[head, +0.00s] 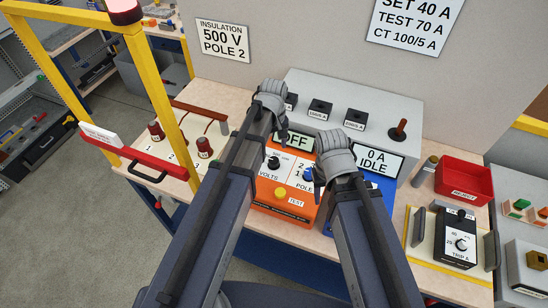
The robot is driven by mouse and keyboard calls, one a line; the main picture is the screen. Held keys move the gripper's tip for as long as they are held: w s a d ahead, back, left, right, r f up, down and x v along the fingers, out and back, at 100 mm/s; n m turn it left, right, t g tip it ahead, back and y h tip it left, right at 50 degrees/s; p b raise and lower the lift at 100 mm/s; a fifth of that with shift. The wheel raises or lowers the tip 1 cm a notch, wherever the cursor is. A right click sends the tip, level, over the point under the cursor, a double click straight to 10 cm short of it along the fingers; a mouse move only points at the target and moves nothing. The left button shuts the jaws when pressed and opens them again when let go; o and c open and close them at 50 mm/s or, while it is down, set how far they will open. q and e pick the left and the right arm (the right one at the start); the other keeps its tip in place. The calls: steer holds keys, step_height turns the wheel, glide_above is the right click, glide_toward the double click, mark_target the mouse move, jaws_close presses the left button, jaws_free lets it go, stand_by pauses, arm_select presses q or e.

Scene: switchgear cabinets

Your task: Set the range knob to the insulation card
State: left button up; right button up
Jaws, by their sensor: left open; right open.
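The insulation card (222,40) on the back wall reads "INSULATION 500 V POLE 2". The orange tester (285,208) stands on the bench, with a black knob marked VOLTS (273,162), a blue knob marked POLE (308,174) and a yellow TEST button (280,192). Its display (297,141) reads OFF, partly covered by my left gripper. The knobs' settings are too small to read. My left gripper (283,137) is open and empty above the VOLTS knob. My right gripper (317,186) is open and empty, close to the right of the POLE knob; contact is unclear.
A grey box (400,110) with several black terminals and a red-brown lever stands behind. A blue unit reading "0 A IDLE" (378,161) sits right of the tester. A red bin (465,182) and trip relay (456,240) lie further right. A yellow frame (150,75) with a red bar stands left.

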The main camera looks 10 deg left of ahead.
mark_target(274, 160)
arm_select(q)
steer(key=shift+f+b, duration=0.3)
steer(key=shift+f, duration=0.2)
step_height(274, 160, down, 6)
steer(key=b, duration=0.6)
steer(key=shift+f, duration=0.25)
jaws_close()
